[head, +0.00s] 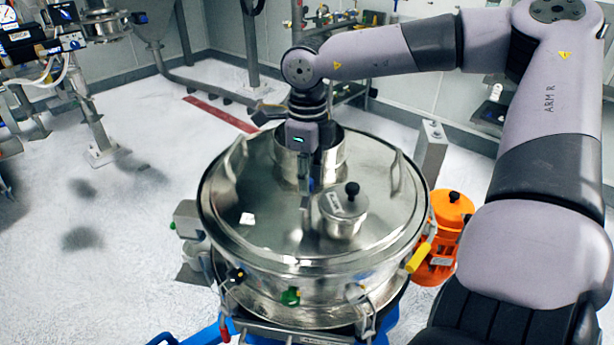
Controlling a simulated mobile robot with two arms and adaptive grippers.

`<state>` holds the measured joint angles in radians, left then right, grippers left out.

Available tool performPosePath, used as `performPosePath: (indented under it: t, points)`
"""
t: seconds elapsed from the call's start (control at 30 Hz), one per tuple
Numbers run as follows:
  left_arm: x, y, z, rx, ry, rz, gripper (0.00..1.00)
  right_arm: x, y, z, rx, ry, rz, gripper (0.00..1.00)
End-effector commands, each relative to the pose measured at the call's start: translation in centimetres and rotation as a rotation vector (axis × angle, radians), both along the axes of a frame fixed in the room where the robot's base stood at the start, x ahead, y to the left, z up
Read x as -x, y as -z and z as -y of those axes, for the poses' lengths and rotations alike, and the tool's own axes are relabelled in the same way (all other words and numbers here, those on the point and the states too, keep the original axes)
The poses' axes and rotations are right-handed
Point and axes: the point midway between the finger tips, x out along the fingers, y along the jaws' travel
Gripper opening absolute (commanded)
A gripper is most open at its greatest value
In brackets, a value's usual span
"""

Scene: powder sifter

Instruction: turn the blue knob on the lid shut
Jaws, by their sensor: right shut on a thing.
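The round steel sifter (300,275) stands in the middle of the head view, with its shiny lid (257,215) on top. My right gripper (307,188) reaches down from above to the lid, just in front of the wide steel collar (335,158). It points downward and its fingers are shut on the blue knob. Only a small bluish patch shows at the fingertips, so the knob is mostly hidden and I cannot tell how far it is turned. My left gripper is not in view.
A small steel cap with a black knob (343,207) stands on the lid close to the right of my gripper. Lid handles (396,172) rise at both sides. An orange motor (450,212) is at the right.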

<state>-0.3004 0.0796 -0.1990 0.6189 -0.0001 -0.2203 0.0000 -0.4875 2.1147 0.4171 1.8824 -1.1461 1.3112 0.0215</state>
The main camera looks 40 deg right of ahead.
Motion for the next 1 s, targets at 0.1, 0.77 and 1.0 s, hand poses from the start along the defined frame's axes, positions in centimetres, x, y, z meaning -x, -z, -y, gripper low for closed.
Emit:
performPosePath:
  t: [0.1, 0.77, 1.0]
  points:
    - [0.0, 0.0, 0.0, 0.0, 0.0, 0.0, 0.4, -0.1, -0.1, 0.0, 0.001, 0.0, 0.002, 0.0]
    - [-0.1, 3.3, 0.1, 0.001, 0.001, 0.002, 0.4, -0.1, 0.3, 0.0, 0.004, -0.28, 0.005, 0.0]
    - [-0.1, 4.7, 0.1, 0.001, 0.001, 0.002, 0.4, -0.1, 0.2, 0.0, 0.004, -0.508, 0.003, 0.0]
